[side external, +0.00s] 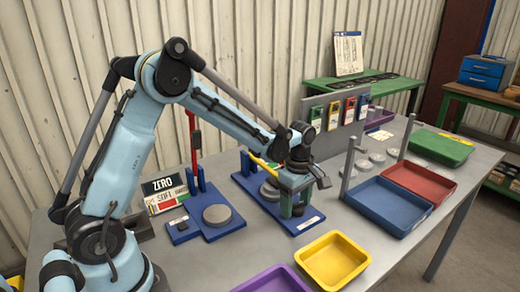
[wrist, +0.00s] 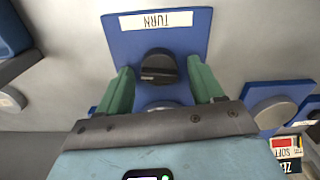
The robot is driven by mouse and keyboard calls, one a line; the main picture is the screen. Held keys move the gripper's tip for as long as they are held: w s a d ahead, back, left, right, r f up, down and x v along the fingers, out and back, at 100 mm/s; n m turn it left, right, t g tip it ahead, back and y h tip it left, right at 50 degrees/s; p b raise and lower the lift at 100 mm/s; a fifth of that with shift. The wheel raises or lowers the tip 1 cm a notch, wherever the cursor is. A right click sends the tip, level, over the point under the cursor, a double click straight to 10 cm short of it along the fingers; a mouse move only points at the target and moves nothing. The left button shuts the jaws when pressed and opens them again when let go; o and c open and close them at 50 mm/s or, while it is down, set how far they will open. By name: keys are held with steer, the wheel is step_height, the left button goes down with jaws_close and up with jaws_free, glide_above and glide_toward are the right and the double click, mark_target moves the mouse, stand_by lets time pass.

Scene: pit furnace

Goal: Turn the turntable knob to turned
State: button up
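The dark round knob (wrist: 159,66) with a raised bar across its top sits on a blue plate (wrist: 190,28) with a label reading TURN. A grey disc (wrist: 163,105) on the same plate is mostly hidden by my gripper. My gripper (wrist: 161,76) is open, with one green finger on each side of the knob and a visible gap to it on both sides. In the side view my gripper (side external: 292,208) points down over the blue plate (side external: 308,222). The knob is hidden there behind the fingers.
Left of the plate stands another blue plate with a grey disc (side external: 217,214), beside a ZERO and SOFT sign (side external: 165,192). A yellow tray (side external: 332,260) and a purple tray (side external: 272,280) lie in front. Blue (side external: 391,231) and red (side external: 444,195) trays lie to the right.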

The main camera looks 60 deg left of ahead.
steer(key=c, duration=1)
steer(key=shift+m, duration=0.8)
steer(key=o, duration=1)
steer(key=shift+o, duration=0.2)
step_height(320, 180, up, 12)
